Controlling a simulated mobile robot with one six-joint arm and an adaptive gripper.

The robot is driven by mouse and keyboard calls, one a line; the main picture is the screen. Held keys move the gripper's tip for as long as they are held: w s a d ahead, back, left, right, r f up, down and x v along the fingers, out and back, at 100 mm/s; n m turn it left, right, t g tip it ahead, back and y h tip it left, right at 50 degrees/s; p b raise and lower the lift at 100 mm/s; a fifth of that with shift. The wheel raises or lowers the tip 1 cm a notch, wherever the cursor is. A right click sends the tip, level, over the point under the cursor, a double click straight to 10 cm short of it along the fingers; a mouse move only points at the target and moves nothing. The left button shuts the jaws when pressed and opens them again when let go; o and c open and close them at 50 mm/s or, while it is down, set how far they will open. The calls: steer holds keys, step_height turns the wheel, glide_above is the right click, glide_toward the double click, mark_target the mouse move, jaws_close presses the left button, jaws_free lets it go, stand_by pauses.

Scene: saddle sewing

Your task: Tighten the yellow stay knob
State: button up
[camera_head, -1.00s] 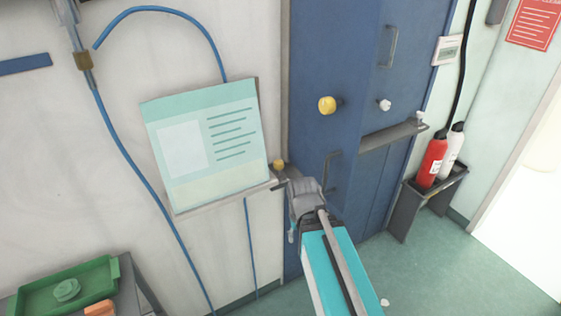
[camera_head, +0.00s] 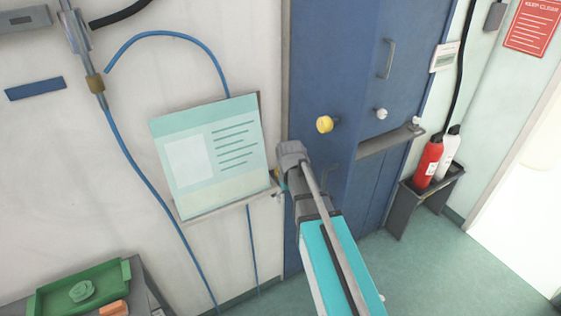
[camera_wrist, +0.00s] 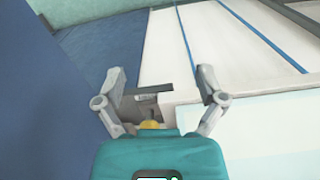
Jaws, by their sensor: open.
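A small yellow knob (camera_wrist: 150,125) shows in the wrist view, low between the fingers and partly hidden by the teal body below it. My gripper (camera_wrist: 158,102) is open, with one finger on each side of the knob; I see no grip on it. In the head view my arm covers most of that spot, at the lower right corner of the pale green board (camera_head: 212,155). A larger yellow knob (camera_head: 324,124) sticks out from the blue door, up and right of my wrist. I cannot tell which one is the stay knob.
A white knob (camera_head: 381,114) and a grey handle (camera_head: 387,58) are on the blue door (camera_head: 345,60). A blue hose (camera_head: 135,165) hangs on the left wall. Red and white bottles (camera_head: 429,162) stand in a rack at right. A green tray (camera_head: 50,292) lies lower left.

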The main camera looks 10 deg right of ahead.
steer(key=w+r+n+p, duration=0.2)
steer(key=w+r+p, duration=0.7)
steer(key=w, duration=0.7)
step_height(320, 180, up, 2)
steer(key=shift+w+r+n+p, duration=0.2)
steer(key=shift+w+n+p, duration=0.1)
steer(key=shift+p, duration=0.1)
steer(key=shift+f, duration=0.15)
step_height(320, 180, down, 14)
steer(key=b, duration=1.3)
steer(key=shift+r+b, duration=0.25)
steer(key=shift+b, duration=0.15)
steer(key=c, duration=1.1)
steer(key=shift+c, duration=0.2)
